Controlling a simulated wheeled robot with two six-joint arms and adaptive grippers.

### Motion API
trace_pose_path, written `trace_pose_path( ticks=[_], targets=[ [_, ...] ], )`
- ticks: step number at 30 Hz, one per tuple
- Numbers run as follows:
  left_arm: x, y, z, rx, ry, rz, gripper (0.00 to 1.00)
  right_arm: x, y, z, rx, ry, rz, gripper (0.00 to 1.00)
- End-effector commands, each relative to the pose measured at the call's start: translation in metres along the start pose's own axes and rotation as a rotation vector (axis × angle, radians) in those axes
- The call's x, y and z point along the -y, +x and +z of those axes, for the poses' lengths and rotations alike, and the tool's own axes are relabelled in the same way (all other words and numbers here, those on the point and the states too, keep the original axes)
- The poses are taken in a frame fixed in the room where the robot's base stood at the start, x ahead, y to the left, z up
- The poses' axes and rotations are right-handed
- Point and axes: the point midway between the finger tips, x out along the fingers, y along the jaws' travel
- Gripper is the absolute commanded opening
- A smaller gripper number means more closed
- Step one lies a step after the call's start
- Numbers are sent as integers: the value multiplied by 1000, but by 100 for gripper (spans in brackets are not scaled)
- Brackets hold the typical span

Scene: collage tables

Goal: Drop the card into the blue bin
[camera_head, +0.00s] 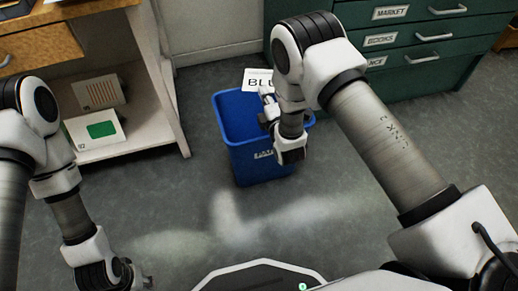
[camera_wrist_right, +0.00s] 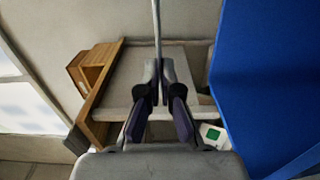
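A white card (camera_head: 257,77) with dark letters starting "BLU" shows at the far rim of the blue bin (camera_head: 232,117) in the head view. My right gripper (camera_head: 267,96) is over the bin, its fingers pointing toward the card. In the right wrist view my right gripper (camera_wrist_right: 158,82) is shut on the card (camera_wrist_right: 157,30), seen edge-on as a thin upright strip. The blue bin (camera_wrist_right: 270,70) fills the right side there. My left gripper (camera_head: 136,277) is low at the left, away from the bin; its fingers are too unclear to judge.
A pale shelf unit (camera_head: 168,95) at the left holds a box with a green patch (camera_head: 100,130) and another with stripes (camera_head: 98,93). A green drawer cabinet (camera_head: 425,65) with labelled drawers stands behind right. Grey floor (camera_head: 200,215) in front of the bin is clear.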

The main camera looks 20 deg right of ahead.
Motion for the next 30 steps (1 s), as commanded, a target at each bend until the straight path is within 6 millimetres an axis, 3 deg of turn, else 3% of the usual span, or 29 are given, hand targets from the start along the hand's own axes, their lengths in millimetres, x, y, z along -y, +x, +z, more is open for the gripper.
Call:
trace_pose_path(
  ticks=[13,23,26,30],
  targets=[
    [0,45,0,0,-1,0,40,55,0,0,0,0,0,0],
    [0,46,0,0,-1,0,40,58,0,0,0,0,0,0],
    [0,46,0,0,-1,0,40,58,0,0,0,0,0,34],
    [0,46,0,0,-1,0,40,58,0,0,0,0,0,35]
  ],
)
